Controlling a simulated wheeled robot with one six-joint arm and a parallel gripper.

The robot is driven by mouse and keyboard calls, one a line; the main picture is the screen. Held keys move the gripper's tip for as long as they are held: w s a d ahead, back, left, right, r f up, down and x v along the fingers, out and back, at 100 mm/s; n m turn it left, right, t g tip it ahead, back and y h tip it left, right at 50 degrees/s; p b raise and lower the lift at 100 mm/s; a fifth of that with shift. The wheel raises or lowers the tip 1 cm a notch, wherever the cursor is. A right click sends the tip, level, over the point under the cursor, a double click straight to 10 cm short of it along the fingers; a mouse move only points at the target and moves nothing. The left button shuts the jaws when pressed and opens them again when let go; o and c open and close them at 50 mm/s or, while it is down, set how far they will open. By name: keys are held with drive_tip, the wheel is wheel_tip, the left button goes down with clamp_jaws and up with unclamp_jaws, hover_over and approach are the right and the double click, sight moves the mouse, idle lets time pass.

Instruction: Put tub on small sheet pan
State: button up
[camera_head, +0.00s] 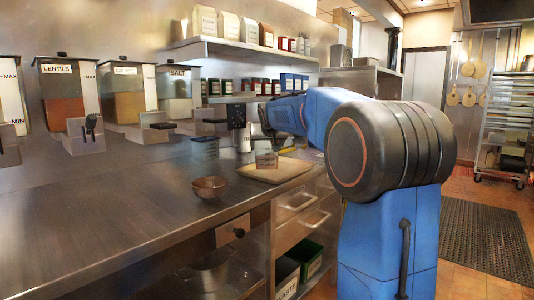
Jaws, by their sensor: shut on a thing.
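A small tub (266,159) with a pale label on its front shows at the left back part of the small sheet pan (287,174). The pan is shallow and tan, and lies flat on the steel counter near its front edge. My gripper (264,144) is directly above the tub, reaching down from my blue arm, and is shut on it. The fingers are small and dark here and partly hidden. I cannot tell whether the tub's base touches the pan or hangs just above it.
A brown bowl (209,188) stands on the counter left of the pan. Dispensers, one marked lentils (62,90), line the wall at the left. A shelf (235,50) with bags and jars is above. The counter's left front is clear.

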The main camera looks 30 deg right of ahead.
drive_tip(key=shift+f, duration=1.25)
drive_tip(key=shift+a+f, duration=0.1)
drive_tip(key=o, duration=1.8)
drive_tip(key=shift+f, duration=0.1)
drive_tip(key=shift+s+a+r, duration=0.1)
drive_tip(key=shift+s+r, duration=0.05)
drive_tip(key=shift+r, duration=0.2)
drive_tip(key=v, duration=1.2)
drive_tip(key=s+a+f+n+g+y, duration=0.1)
drive_tip(key=s+a+f, duration=0.4)
drive_tip(key=s+f, duration=0.5)
drive_tip(key=s+a+f+n+g+y, duration=0.1)
drive_tip(key=s+a+f+n+g, duration=0.1)
drive_tip(key=s+a+f, duration=0.4)
drive_tip(key=s+a+f+n+g+y, duration=0.1)
drive_tip(key=s+a+f, duration=0.5)
drive_tip(key=s+f, duration=0.9)
drive_tip(key=s+g+y, duration=0.1)
drive_tip(key=s, duration=1.1)
drive_tip(key=shift+a+f+g, duration=0.25)
drive_tip(key=shift+f+g, duration=0.05)
drive_tip(key=shift+f, duration=0.05)
